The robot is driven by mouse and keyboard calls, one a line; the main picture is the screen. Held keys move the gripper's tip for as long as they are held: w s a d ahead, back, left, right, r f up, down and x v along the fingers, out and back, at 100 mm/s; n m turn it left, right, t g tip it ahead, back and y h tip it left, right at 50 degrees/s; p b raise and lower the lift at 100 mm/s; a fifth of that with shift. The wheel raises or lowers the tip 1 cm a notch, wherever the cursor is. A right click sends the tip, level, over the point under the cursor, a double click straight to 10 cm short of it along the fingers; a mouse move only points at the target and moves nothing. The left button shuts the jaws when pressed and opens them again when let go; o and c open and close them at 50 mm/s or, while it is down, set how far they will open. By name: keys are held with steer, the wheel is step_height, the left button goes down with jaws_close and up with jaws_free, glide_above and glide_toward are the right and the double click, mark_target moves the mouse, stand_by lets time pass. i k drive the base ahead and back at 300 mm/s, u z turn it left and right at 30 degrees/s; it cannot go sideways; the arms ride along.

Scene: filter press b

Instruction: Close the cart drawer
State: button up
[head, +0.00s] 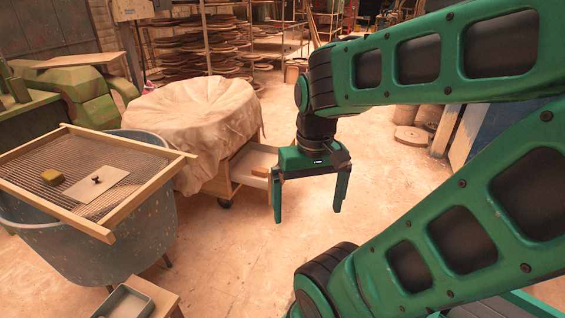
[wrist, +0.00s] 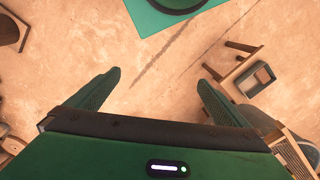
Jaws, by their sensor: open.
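The cart (head: 229,180) stands left of centre in the head view, under a large beige cloth (head: 195,112) that hides its top. Its drawer (head: 256,160) is pulled out towards the right, with its pale inside showing. A small orange-brown piece (head: 261,172) shows at the drawer's near side. My gripper (head: 308,214) is open and empty, pointing down. In the head view it overlaps the drawer's right end, so part of the drawer's front is hidden. I cannot tell whether they touch. In the wrist view the open fingers (wrist: 160,73) have only bare floor between them.
A blue-grey tub (head: 100,235) with a wood-framed mesh screen (head: 45,160) across it stands at the left. A small stool (wrist: 235,80) with a grey tray (wrist: 257,80) is low in front. Shelves (head: 205,45) fill the back. The floor (head: 240,265) around the gripper is clear.

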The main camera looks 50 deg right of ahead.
mark_target(252, 154)
steer(key=z, duration=0.65)
steer(key=i, duration=1.25)
steer(key=z, duration=0.3)
steer(key=i, duration=0.8)
steer(key=z, duration=0.65)
